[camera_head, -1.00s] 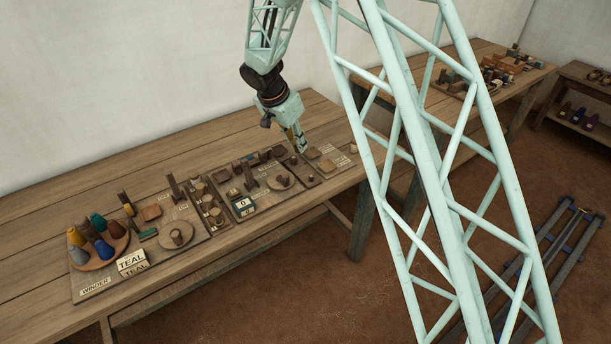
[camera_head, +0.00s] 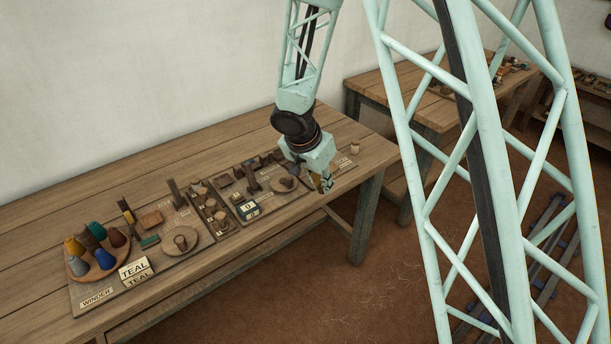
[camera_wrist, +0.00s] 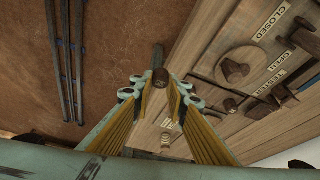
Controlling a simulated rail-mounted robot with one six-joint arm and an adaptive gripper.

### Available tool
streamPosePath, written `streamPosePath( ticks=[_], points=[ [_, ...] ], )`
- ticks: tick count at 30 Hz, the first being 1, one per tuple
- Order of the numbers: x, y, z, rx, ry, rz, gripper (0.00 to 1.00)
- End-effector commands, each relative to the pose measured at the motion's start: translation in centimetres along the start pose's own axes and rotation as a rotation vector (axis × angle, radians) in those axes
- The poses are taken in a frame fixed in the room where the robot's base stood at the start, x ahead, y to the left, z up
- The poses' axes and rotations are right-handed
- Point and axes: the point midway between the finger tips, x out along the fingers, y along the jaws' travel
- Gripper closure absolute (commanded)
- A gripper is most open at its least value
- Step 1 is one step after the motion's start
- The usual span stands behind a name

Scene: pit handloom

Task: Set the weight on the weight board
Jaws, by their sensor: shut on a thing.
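My gripper (camera_head: 324,186) hangs over the front edge of the long table near its right end. In the wrist view my gripper (camera_wrist: 161,88) is shut on a small dark brown piece (camera_wrist: 160,77), which I take to be the weight. A thin grey rod-like part shows just beyond it, and the red-brown floor lies behind. A small labelled board (camera_head: 344,163) at the table's right end, partly behind my gripper, may be the weight board; its label is too small to read. A small pale wooden cylinder (camera_head: 355,147) stands near it, also seen in the wrist view (camera_wrist: 166,139).
Boards with a round disc (camera_head: 284,183), a number block (camera_head: 248,209) and posts lie left of my gripper. A second table (camera_head: 420,100) stands behind right. Dark rails (camera_wrist: 68,60) lie on the floor.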

Motion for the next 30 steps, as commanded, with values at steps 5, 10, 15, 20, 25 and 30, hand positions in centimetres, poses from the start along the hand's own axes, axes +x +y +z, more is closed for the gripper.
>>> streamPosePath(
  ticks=[5,10,15,20,25,30],
  points=[
    [0.0,0.0,-0.1,0.0,0.0,0.0,0.97],
    [0.0,-0.2,-0.1,0.001,0.001,0.0,0.97],
    [0.3,-1.1,-0.6,0.001,0.0,0.001,0.97],
    [0.8,-2.6,-1.5,0.001,0.001,0.001,0.97],
    [1.5,-4.8,-2.6,0.002,0.0,0.0,0.97],
    [2.2,-6.9,-3.8,0.001,0.001,0.0,0.97]
  ],
)
